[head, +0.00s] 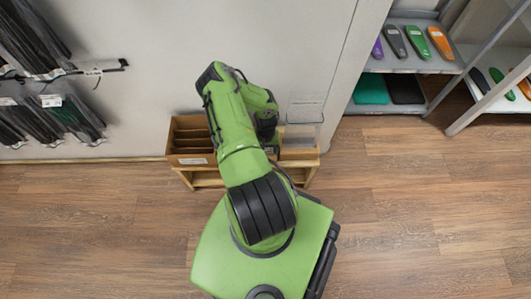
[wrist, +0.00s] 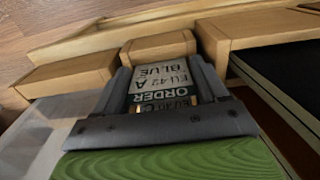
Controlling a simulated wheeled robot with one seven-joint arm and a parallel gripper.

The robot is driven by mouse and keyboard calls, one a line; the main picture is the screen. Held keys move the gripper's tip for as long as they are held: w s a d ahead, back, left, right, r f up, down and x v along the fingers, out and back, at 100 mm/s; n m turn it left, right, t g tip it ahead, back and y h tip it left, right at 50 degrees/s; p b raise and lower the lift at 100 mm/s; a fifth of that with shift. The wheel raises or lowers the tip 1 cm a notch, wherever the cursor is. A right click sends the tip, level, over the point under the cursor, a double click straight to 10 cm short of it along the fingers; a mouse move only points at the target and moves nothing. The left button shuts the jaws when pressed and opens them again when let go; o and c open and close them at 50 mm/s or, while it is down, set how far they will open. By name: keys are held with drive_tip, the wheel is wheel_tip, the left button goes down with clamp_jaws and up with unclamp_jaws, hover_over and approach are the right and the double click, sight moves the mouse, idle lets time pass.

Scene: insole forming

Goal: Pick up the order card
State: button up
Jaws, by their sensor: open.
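The order card (wrist: 160,76) shows in the wrist view, pale with a dark band reading "ORDER" and text "EU 42 A BLUE", upside down. It sits among wooden blocks. Part of another label reading "EU 40 C" shows just below it in the picture. My gripper (wrist: 164,84) is open, with one dark finger on each side of the card. I cannot tell whether the fingers touch it. In the head view my green arm hides the card and my gripper.
A low wooden stand (head: 208,179) against the wall carries a brown divided box (head: 189,159) and a clear container (head: 302,134). Shelves (head: 408,64) with insoles stand at the right. Dark sheets (head: 28,40) hang at the left wall. The wooden floor (head: 420,200) is clear.

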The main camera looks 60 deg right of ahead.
drive_tip(key=shift+f, duration=0.45)
drive_tip(key=shift+r, duration=0.15)
drive_tip(key=c, duration=0.7)
